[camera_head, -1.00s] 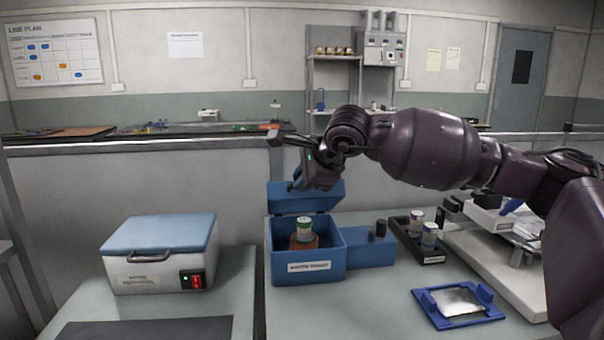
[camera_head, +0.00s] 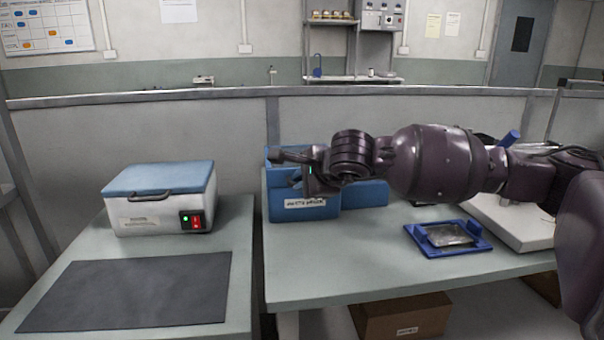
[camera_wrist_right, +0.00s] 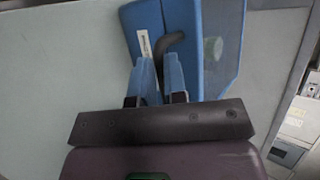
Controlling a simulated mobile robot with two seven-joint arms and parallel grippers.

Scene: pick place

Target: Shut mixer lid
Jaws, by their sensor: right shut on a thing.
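The blue mixer (camera_head: 292,207), with a white label on its front, stands on the right-hand table. In the head view my right gripper (camera_head: 278,163) is in front of its upper part and hides much of the lid. In the right wrist view the mixer's labelled blue side (camera_wrist_right: 140,28) shows beyond the fingers. My right gripper (camera_wrist_right: 160,84) is shut on a black curved handle (camera_wrist_right: 174,42) there. A see-through blue panel (camera_wrist_right: 228,30) shows to the right, with a greenish jar top (camera_wrist_right: 213,48) dimly visible. The lid's exact angle cannot be told. My left gripper is not in view.
A white box with a blue lid (camera_head: 160,177) stands on the left table, with a dark mat (camera_head: 128,292) in front. A blue tray (camera_head: 447,238) lies right of the mixer. A low partition runs behind both tables. The right table's front is clear.

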